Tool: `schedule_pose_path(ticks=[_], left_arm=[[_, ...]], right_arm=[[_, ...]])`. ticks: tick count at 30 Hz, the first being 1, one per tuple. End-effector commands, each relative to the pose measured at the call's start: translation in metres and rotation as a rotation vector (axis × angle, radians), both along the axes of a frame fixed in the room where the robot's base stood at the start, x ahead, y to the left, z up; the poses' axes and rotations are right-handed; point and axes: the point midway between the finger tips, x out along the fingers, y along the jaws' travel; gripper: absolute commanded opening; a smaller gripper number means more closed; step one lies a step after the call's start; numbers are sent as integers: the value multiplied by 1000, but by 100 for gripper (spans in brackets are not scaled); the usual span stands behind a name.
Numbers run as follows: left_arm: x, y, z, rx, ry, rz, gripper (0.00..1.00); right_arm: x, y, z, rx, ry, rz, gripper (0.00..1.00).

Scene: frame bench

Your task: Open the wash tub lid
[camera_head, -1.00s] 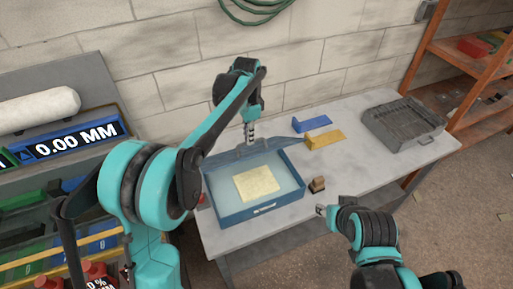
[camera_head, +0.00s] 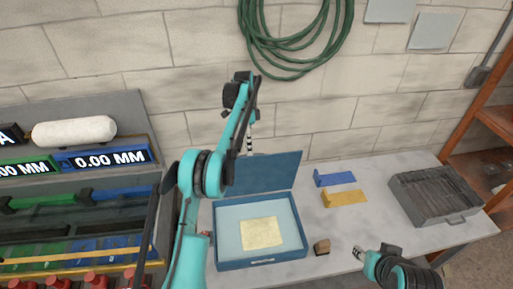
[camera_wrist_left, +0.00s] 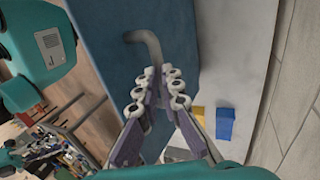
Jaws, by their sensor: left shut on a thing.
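The wash tub (camera_head: 262,263) is a blue box on the bench, with a pale yellow sheet (camera_head: 262,233) inside. Its blue lid (camera_head: 268,173) is raised at the back edge and stands steeply, leaving the tub open. My left gripper (camera_head: 250,148) is behind the lid's upper edge. In the left wrist view the left gripper (camera_wrist_left: 160,80) is shut on the lid's grey bent handle (camera_wrist_left: 146,42), against the blue lid face (camera_wrist_left: 105,55). My right gripper (camera_head: 358,252) is low at the bench front, apart from the tub; its jaws are too small to read.
A grey metal case (camera_head: 432,196) stands at the bench's right. A green hose (camera_head: 295,40) hangs on the wall.

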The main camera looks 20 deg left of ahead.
Motion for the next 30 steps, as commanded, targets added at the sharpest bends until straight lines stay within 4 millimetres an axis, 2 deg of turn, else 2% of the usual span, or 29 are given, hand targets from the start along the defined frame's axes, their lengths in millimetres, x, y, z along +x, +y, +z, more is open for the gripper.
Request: schedule_pose_path(ticks=[1, 18, 19, 21, 30], left_arm=[[7, 7, -19, 10, -11, 8, 0], [7, 9, -21, -1, 10, 6, 0], [7, 9, -21, -1, 10, 6, 14], [7, 9, -21, 0, 10, 6, 32], [6, 8, -17, -3, 12, 4, 32]], right_arm=[[0, 0, -2, 0, 0, 0, 40], [0, 0, -1, 0, 0, 0, 40], [0, 0, -1, 0, 0, 0, 40], [0, 0, -1, 0, 0, 0, 40], [0, 0, 1, 0, 0, 0, 40]])
